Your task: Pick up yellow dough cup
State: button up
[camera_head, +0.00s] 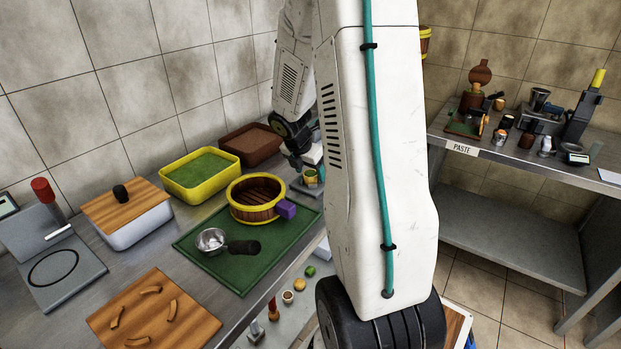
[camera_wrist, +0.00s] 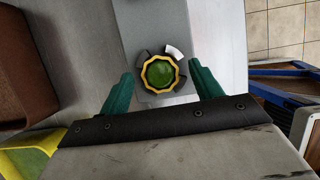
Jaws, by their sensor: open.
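The yellow dough cup (camera_wrist: 161,73) has a scalloped yellow rim and a green inside. It stands in a dark and light holder on a grey block (camera_wrist: 154,28) in the wrist view. In the head view the cup (camera_head: 311,179) is small, at the right end of the counter below my wrist. My gripper (camera_wrist: 160,69) is open, with one teal finger on each side of the cup. The fingers look apart from it, and I cannot tell the height gap. In the head view my arm hides most of the gripper.
A round wooden steamer (camera_head: 239,206) with a purple handle and a metal ladle (camera_head: 212,240) rest on a green tray (camera_head: 262,273). A yellow bin (camera_head: 166,184) and a brown bin (camera_head: 223,149) stand behind, near the wall. A shelf marked PASTE (camera_head: 461,148) is at right.

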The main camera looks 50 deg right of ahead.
aim_at(313, 171)
jog(key=shift+d+f, duration=0.1)
jog(key=shift+f, duration=0.1)
jog(key=c, duration=1.3)
jog(key=shift+o, duration=0.2)
jog(key=shift+r, duration=0.2)
jog(key=shift+r, duration=0.25)
notch_tip(313, 171, up, 3)
jog(key=shift+s, duration=0.1)
jog(key=s+a+r, duration=0.1)
jog(key=s+a, duration=1)
jog(key=shift+a, duration=0.2)
